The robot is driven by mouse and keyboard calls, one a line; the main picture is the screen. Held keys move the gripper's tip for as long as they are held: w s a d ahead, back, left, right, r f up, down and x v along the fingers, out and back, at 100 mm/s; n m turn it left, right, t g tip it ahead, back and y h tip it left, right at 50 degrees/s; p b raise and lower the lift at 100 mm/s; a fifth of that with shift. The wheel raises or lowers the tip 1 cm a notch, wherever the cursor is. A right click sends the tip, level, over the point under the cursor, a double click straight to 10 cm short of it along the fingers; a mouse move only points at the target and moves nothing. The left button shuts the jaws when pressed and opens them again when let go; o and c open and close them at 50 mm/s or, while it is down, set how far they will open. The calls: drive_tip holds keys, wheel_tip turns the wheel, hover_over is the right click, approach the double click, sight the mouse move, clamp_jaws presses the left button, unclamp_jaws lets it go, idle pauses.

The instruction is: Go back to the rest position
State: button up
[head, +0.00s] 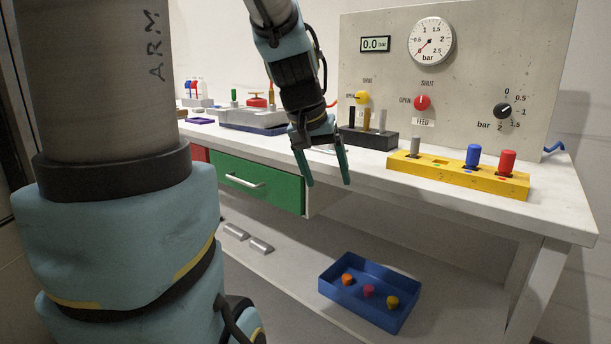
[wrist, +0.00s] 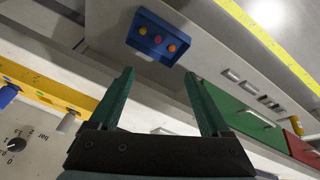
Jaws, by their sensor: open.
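My gripper (head: 323,168) hangs from my arm in front of the bench's front edge in the head view, with its two green fingers pointing down. The fingers are spread apart with nothing between them. In the wrist view my gripper (wrist: 160,85) also shows open and empty, with both fingers in sight. No rest position is marked in either view.
The white bench (head: 560,200) carries a yellow block (head: 460,176) with several pegs, a dark block (head: 368,139) and a gauge panel (head: 470,60). A green drawer (head: 258,184) is below. A blue bin (head: 345,295) with three coloured caps sits on the lower shelf.

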drive_tip(key=s+a+f+n+g+y, duration=0.25)
drive_tip(key=s+a+f, duration=0.55)
drive_tip(key=a+f, duration=0.4)
wheel_tip(320, 180, up, 19)
drive_tip(key=d+p, duration=0.1)
drive_tip(key=p, duration=1.9)
drive_tip(key=shift+w+d+t, duration=0.15)
drive_tip(key=shift+w+t, duration=0.2)
drive_tip(key=shift+o, duration=0.4)
drive_tip(key=shift+m+y, duration=0.25)
